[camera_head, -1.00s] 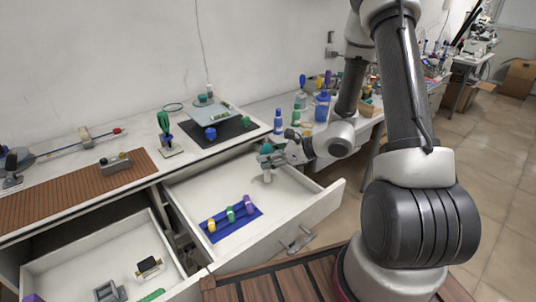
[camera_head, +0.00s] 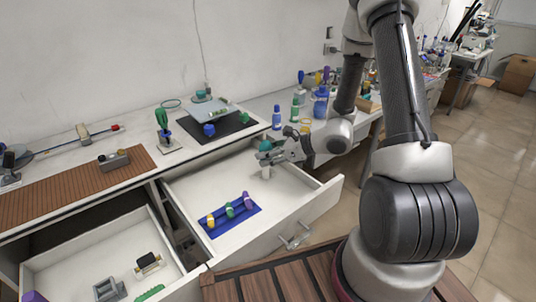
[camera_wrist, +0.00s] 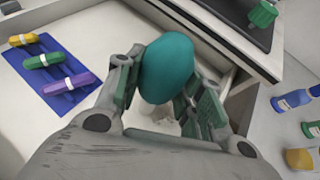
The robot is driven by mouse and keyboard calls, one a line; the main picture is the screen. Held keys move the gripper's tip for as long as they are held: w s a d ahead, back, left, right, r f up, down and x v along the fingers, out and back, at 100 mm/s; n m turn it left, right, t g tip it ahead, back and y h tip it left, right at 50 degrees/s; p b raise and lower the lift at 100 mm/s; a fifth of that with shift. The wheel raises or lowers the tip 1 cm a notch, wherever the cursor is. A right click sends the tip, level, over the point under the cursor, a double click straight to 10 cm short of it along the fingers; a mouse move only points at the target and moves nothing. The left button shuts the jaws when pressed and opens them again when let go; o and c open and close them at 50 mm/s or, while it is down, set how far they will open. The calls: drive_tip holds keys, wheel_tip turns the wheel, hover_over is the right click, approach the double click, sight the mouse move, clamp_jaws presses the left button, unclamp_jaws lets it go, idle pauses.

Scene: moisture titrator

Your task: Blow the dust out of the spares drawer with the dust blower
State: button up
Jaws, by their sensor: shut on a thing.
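The dust blower has a teal bulb (camera_wrist: 167,65) and a pale nozzle pointing down. My gripper (camera_wrist: 160,88) is shut on it, with one finger on each side of the bulb. In the head view the gripper (camera_head: 272,157) holds the blower (camera_head: 265,147) over the back right part of an open white drawer (camera_head: 303,217). The nozzle tip's gap to the drawer floor cannot be told. In this drawer a blue tray (camera_head: 240,222) holds a yellow, a green and a purple piece. I cannot make out dust on the pale floor.
A second open drawer (camera_head: 75,255) at lower left holds a black item (camera_head: 147,263), a grey block (camera_head: 110,290) and a green item. The counter above has a black mat (camera_head: 240,134) and a green-handled tool (camera_head: 163,125). Blue bottles (camera_head: 277,119) stand right of the drawer.

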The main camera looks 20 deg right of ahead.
drive_tip(key=shift+f, duration=0.75)
idle(0.7)
drive_tip(key=shift+w+d, duration=1.05)
drive_tip(key=shift+w, duration=0.25)
drive_tip(key=shift+w+d, duration=1)
drive_tip(key=shift+w, duration=0.25)
drive_tip(key=shift+s+a, duration=1.05)
drive_tip(key=shift+s, duration=0.3)
